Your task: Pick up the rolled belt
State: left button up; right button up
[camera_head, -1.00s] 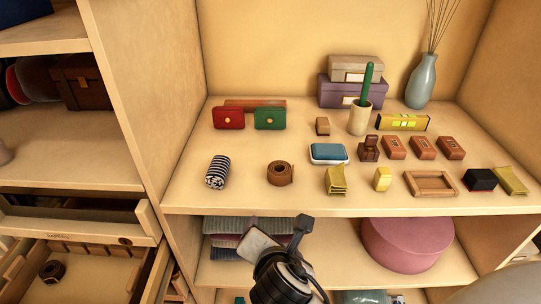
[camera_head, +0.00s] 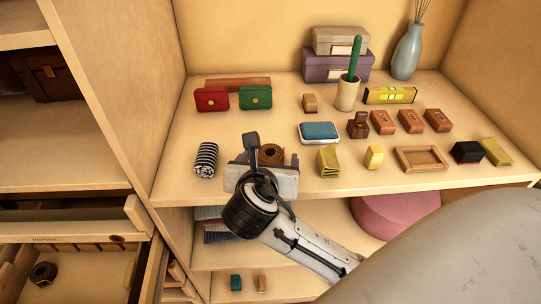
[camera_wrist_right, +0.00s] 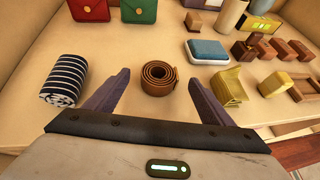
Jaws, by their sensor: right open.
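The rolled belt (camera_head: 271,154) is a brown coil on the shelf near its front edge. In the head view my right gripper partly hides it. In the right wrist view the belt (camera_wrist_right: 159,78) sits between and slightly beyond the two fingertips, apart from both. My right gripper (camera_wrist_right: 158,88) is open and empty, its dark fingers pointing at the belt; in the head view the right gripper (camera_head: 268,164) is at the shelf's front edge. My left gripper is not in view. Another brown coil (camera_head: 43,273) lies in the open drawer at lower left.
A striped roll (camera_head: 206,159) lies left of the belt, and a yellow-green folded item (camera_head: 328,161) lies to its right. A blue-topped case (camera_head: 319,132) and red and green purses (camera_head: 255,97) stand farther back. The shelf (camera_head: 180,185) is bare just around the belt.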

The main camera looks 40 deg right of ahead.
aim_at(270, 155)
jog(key=shift+x, duration=1.6)
jog(key=shift+a, duration=0.15)
jog(key=c, duration=1.2)
jog(key=shift+c, duration=0.2)
